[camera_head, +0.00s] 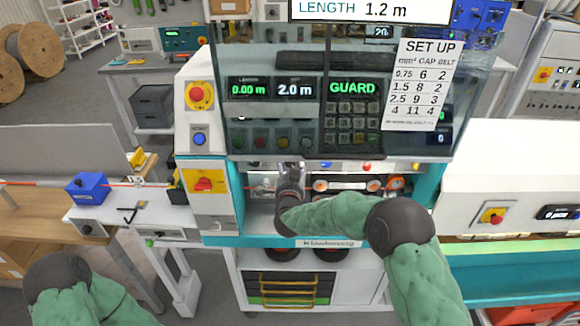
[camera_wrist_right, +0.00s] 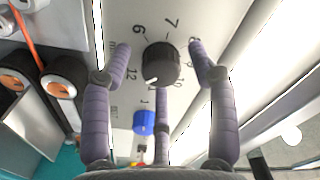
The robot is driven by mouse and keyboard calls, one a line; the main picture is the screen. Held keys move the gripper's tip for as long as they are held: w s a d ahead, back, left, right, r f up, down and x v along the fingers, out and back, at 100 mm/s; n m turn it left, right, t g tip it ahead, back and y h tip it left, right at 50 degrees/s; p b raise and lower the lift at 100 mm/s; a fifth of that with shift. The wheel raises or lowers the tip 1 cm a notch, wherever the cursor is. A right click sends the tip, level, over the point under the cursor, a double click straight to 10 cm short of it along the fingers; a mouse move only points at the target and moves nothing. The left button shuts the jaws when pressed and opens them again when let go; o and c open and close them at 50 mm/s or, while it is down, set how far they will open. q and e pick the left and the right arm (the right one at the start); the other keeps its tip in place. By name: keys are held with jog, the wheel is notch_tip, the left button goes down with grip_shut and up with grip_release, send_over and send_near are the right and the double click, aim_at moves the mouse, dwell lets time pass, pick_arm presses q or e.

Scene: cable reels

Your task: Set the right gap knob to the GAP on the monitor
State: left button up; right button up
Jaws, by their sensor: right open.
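The black gap knob (camera_wrist_right: 163,62) sits on a pale dial plate in the right wrist view. Numbers including 6, 7, 8, 9 and 12 ring it. In the head view my right gripper (camera_head: 289,174) reaches into the machine's front. The monitor (camera_head: 370,9) shows LENGTH 1.2 m; no GAP reading is visible on it. My left gripper is out of view.
A SET UP sheet (camera_head: 424,84) lists GAP 6, 8, 9 and 11. Displays (camera_head: 272,88) read 0.00 m and 2.0 m beside GUARD. A blue button (camera_wrist_right: 144,122) lies near the knob. Orange-ringed rollers (camera_wrist_right: 58,84) stand at left in the wrist view.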

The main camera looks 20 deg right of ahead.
jog(key=c, duration=1.1)
jog(key=shift+c, duration=0.2)
